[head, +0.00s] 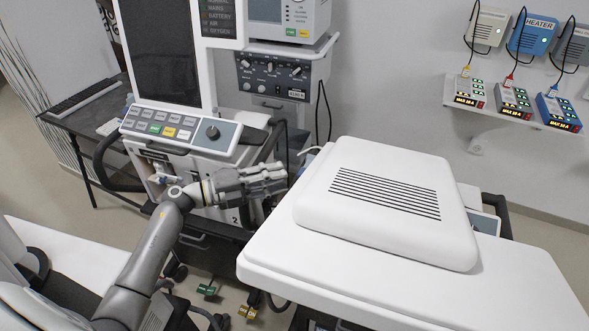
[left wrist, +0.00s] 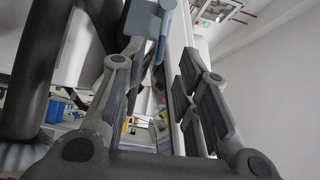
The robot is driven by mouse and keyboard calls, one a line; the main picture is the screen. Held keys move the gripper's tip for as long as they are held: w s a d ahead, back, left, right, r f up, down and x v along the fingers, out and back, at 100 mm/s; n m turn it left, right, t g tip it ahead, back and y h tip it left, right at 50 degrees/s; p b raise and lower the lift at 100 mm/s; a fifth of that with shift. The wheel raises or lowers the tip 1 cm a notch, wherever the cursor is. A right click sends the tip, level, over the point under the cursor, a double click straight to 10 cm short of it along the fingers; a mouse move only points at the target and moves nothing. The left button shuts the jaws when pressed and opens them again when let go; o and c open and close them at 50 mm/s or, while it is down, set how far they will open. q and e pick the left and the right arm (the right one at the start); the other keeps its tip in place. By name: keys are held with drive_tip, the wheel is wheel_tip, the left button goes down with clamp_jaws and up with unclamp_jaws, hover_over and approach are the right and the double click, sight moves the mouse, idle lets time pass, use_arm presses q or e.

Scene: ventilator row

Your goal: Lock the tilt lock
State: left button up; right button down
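No part in view is clearly marked as the tilt lock, so I cannot tell which one it is. The ventilator's tilted control panel (head: 180,130) has rows of buttons and a dark knob, below a tall dark screen (head: 160,50). My left gripper (head: 278,180) is in front of the ventilator, right of and below the panel. In the left wrist view its fingers (left wrist: 165,85) stand apart. A blue-grey block (left wrist: 148,18) shows beyond the left finger; contact cannot be told. My right gripper is not in view.
A white bed with a ribbed white cover (head: 390,190) fills the right side, close to my left gripper. A dark side table (head: 85,115) stands at left. Green (head: 207,290) and yellow (head: 248,311) pedals are near the floor. Wall units (head: 515,97) hang at right.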

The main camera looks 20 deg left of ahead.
use_arm(q)
drive_tip(key=p+x, duration=0.1)
drive_tip(key=x, duration=0.4)
drive_tip(key=shift+d, duration=0.1)
clamp_jaws()
drive_tip(key=shift+f, duration=0.1)
